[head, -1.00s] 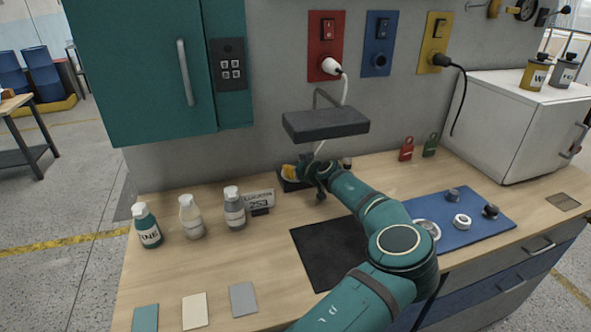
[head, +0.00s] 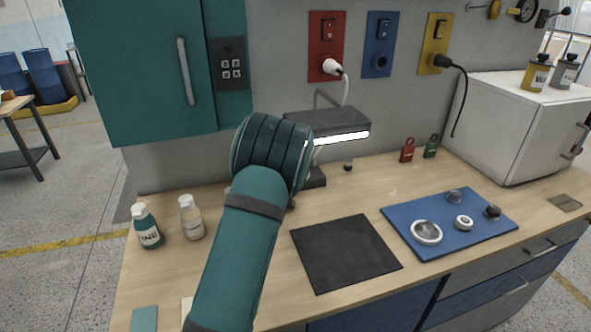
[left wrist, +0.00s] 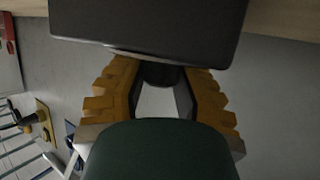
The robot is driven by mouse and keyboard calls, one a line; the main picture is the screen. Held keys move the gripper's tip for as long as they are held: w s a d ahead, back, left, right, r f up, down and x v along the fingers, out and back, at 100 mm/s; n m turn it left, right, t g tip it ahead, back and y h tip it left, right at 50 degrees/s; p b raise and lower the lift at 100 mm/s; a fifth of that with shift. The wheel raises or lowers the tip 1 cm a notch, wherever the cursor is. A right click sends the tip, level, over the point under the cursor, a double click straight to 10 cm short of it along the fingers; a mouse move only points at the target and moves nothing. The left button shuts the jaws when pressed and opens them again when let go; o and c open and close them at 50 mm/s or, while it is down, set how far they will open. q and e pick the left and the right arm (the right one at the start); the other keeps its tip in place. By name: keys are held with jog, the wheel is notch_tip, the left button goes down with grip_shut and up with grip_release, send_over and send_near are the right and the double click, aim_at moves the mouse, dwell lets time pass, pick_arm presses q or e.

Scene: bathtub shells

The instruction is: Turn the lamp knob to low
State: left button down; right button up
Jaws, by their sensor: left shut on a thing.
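The lamp (head: 328,120) has a dark flat head on a bent stem. A bright white strip glows along its front lower edge. Its dark base (head: 316,178) on the bench is partly hidden by my left arm. In the left wrist view a dark block (left wrist: 150,25), apparently the lamp base, fills the top. My left gripper (left wrist: 160,82), with yellow stepped fingers, is shut on the dark round knob (left wrist: 160,74) at that block. In the head view my left wrist hides these fingers and the knob. My right gripper is not in view.
Bottles (head: 148,228) stand at the left, below a teal cabinet (head: 140,65). A black mat (head: 345,253) and a blue board (head: 450,222) with round parts lie to the right. A white box (head: 525,125) stands at the far right. Wall sockets (head: 326,45) are above the lamp.

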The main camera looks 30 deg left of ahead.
pick_arm(q)
jog(key=shift+a+m+h, duration=0.1)
jog(key=shift+m+h, duration=0.5)
jog(key=shift+h, duration=0.1)
jog(key=shift+t, duration=0.3)
jog(key=c, duration=0.6)
grip_release()
jog(key=shift+w, duration=0.1)
jog(key=shift+c, duration=0.2)
jog(key=v, duration=1.2)
jog(key=shift+a, duration=0.1)
